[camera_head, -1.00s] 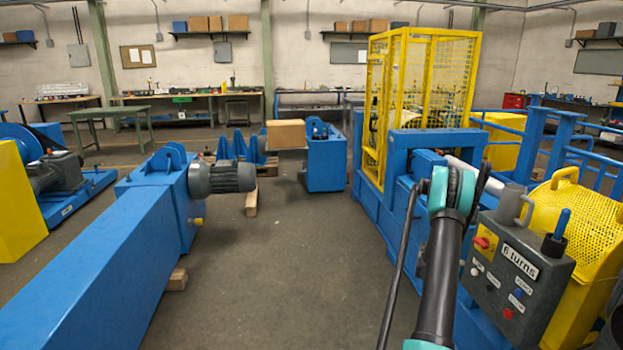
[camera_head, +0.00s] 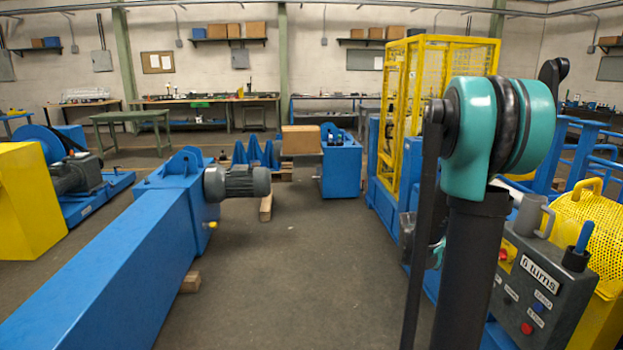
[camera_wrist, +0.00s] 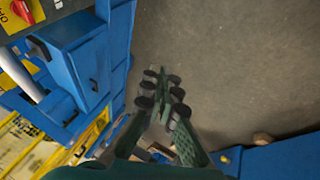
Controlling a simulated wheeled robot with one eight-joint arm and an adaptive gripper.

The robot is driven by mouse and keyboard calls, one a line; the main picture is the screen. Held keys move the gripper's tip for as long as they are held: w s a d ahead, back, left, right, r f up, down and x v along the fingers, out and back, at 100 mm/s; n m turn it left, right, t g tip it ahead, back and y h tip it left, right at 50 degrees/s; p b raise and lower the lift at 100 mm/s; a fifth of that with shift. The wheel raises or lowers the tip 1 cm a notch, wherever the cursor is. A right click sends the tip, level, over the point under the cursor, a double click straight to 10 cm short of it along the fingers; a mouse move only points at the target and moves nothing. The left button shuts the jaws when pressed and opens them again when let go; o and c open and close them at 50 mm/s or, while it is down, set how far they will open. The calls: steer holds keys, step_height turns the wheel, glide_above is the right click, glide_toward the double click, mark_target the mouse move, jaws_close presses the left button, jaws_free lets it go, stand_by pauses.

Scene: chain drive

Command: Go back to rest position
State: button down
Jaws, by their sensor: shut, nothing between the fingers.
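My gripper (camera_wrist: 162,92) shows in the wrist view with its dark fingertips close together and nothing held. It hangs in free air over bare concrete floor, beside a blue machine frame (camera_wrist: 92,55). In the head view my raised teal and black arm stands in front of the right-hand machines. The gripper itself is mostly hidden there behind the arm.
A grey control box (camera_head: 540,285) labelled "6 turns", with a grey mug on it, stands at right near my arm. A yellow mesh cage (camera_head: 430,105) stands behind. A long blue beam (camera_head: 110,275) with a grey motor (camera_head: 237,182) lies at left. The floor (camera_head: 300,270) between is clear.

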steer(key=s+a+m+y, duration=0.1)
steer(key=s+a, duration=0.6)
steer(key=s, duration=0.4)
steer(key=s+a+f+m+y, duration=0.1)
steer(key=s+a+y, duration=0.1)
steer(key=s+a, duration=0.5)
steer(key=s, duration=0.5)
steer(key=shift+a+f+m+g, duration=0.3)
steer(key=shift+a+m+g, duration=0.05)
steer(key=shift+m+g, duration=0.05)
